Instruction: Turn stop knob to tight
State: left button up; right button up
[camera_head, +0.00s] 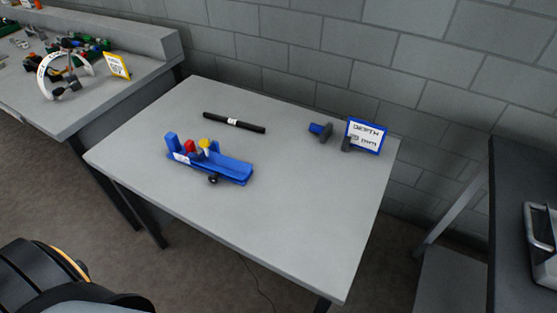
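A blue crimping fixture (228,170) lies on the grey table, with a tall blue end block at its left end. A small black knob (213,179) sticks out of its front side and looks like the stop knob. The knob's marking and setting are too small to read. A dark arm part of mine shows at the bottom left, but neither gripper's fingers are in view. Nothing touches the fixture.
A black rod (234,123) with a white label lies behind the fixture. A blue and dark grey tool (321,131) and a blue-framed sign (366,136) reading "DEPTH" and mm stand at the back right. The table's front and right (290,240) are clear. A brick wall stands behind.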

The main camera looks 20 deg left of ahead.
aim_at(214, 179)
jog(key=j+z, duration=0.25)
jog(key=j, duration=0.15)
jog(key=j+z, duration=0.2)
jog(key=j, duration=0.25)
jog(key=j+z, duration=0.25)
jog(key=j, duration=0.15)
jog(key=k+j+z, duration=0.1)
jog(key=j+z, duration=0.15)
jog(key=j, duration=0.2)
jog(key=k+j+z, duration=0.1)
jog(key=j+z, duration=0.15)
jog(key=j, duration=0.15)
jog(key=k+j+z, duration=0.2)
jog(key=j, duration=0.15)
jog(key=k+j+z, duration=0.1)
jog(key=j+z, duration=0.15)
jog(key=j, duration=0.1)
